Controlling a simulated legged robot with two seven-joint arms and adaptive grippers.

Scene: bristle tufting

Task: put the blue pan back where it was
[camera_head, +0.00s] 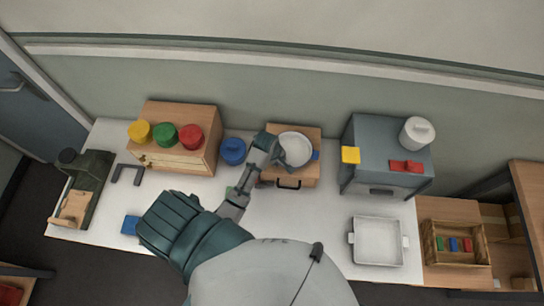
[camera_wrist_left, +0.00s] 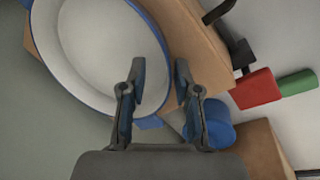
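The pan (camera_head: 296,149) has a white inside and stands on a small wooden box (camera_head: 303,172). In the left wrist view the pan (camera_wrist_left: 95,45) shows a blue rim, and a small blue piece shows beyond the fingers. My left gripper (camera_head: 270,145) is at the pan's left edge. In the wrist view my left gripper (camera_wrist_left: 160,82) has its fingertips apart, one over the pan's inside and one past its rim. Whether they touch the rim cannot be told. My right gripper is not in view.
A blue jar (camera_head: 232,151) stands close left of my gripper. A wooden cabinet (camera_head: 167,158) carries yellow, green and red jars. A grey cabinet (camera_head: 376,188) on the right holds a white pot (camera_head: 416,133).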

